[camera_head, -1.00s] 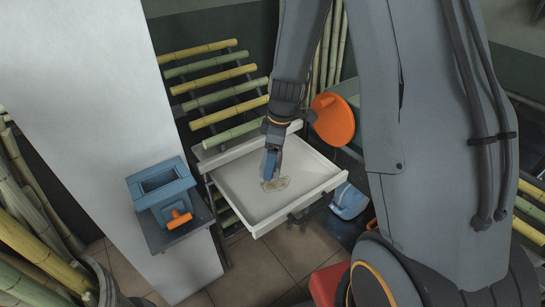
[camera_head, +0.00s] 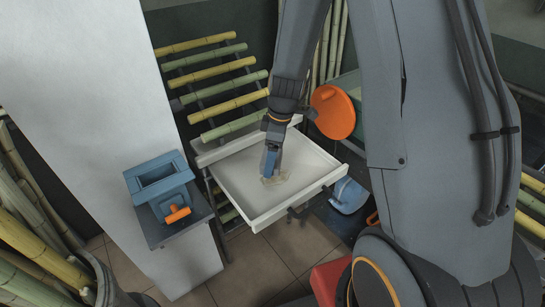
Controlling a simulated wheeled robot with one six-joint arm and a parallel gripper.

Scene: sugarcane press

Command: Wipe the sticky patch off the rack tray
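The white rack tray (camera_head: 236,176) is pulled out below the cane rack in the middle of the view. A brownish sticky patch (camera_head: 279,179) lies on its floor. My gripper (camera_head: 271,165) points down over the tray with something blue (camera_head: 269,161) at its tip, right at the patch. The blue thing looks like a cloth or sponge held between the fingers, and its lower end seems to touch the patch. The fingers themselves are mostly hidden by the arm and the blue thing.
A blue open box (camera_head: 162,181) and an orange item (camera_head: 177,213) sit on a small grey shelf at left. A round orange disc (camera_head: 332,112) stands behind the tray at right. A blue container (camera_head: 349,195) is right of the tray. Cane stalks (camera_head: 215,93) lie behind.

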